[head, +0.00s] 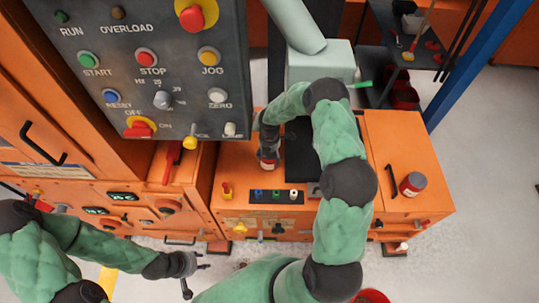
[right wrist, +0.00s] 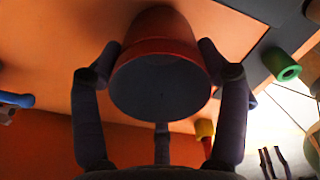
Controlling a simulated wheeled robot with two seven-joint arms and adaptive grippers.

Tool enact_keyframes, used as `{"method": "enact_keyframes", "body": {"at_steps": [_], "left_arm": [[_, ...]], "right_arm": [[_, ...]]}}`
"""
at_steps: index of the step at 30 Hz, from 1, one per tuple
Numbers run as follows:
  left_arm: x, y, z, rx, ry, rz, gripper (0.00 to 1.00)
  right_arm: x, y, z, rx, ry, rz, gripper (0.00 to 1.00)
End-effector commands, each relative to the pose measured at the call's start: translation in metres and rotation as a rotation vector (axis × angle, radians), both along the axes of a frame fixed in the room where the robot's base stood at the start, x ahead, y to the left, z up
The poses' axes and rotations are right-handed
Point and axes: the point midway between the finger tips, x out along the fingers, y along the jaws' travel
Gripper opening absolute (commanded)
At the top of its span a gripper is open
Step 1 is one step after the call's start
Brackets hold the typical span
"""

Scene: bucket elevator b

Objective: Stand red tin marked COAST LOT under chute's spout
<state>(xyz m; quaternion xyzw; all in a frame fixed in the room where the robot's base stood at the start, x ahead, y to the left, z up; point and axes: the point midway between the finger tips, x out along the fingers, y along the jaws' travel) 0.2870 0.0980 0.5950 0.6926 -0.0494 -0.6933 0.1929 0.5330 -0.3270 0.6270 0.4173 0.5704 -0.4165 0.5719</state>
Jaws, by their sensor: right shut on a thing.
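My right gripper (head: 267,153) is shut on a red tin (head: 268,166) at the left part of the orange bench top. In the right wrist view the tin (right wrist: 160,75) sits between the fingers, its round dark grey end facing the camera. Its marking cannot be read. A second red tin (head: 412,184) with a dark top and pale label stands at the bench's right side; its wording is too small to read. The pale green chute (head: 297,22) meets a pale box (head: 318,65) behind the bench; the spout's mouth is not clear. My left gripper (head: 190,270) is open and empty, low in front of the bench.
A dark flat plate (head: 300,155) lies mid-bench, partly behind my right arm. A button strip (head: 276,196) is in front of it. A grey control panel (head: 150,65) rises at left. A black handle (head: 390,181) is beside the second tin. A blue post (head: 470,55) stands at right.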

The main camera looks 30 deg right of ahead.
Motion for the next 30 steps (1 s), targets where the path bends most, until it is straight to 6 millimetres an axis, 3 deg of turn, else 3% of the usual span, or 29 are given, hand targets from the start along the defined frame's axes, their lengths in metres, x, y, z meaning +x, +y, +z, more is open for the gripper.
{"method": "enact_keyframes", "body": {"at_steps": [1, 3, 17, 20, 30], "left_arm": [[0.000, 0.000, -0.001, 0.000, 0.000, 0.000, 0.40], [0.000, 0.000, -0.001, 0.000, 0.000, 0.000, 0.40], [0.000, 0.000, 0.002, 0.000, 0.000, 0.000, 0.40], [0.000, 0.000, 0.007, 0.000, 0.000, 0.000, 0.40], [0.000, 0.000, 0.031, 0.000, 0.000, 0.000, 0.40]], "right_arm": [[0.000, 0.000, -0.002, 0.000, 0.001, 0.000, 0.78], [0.000, 0.000, -0.001, 0.000, 0.001, 0.000, 0.97], [0.000, 0.000, 0.004, 0.000, 0.000, 0.000, 0.98], [0.000, 0.000, 0.015, -0.001, -0.001, -0.001, 0.98], [0.001, 0.000, 0.083, -0.001, -0.003, 0.000, 0.98]]}}
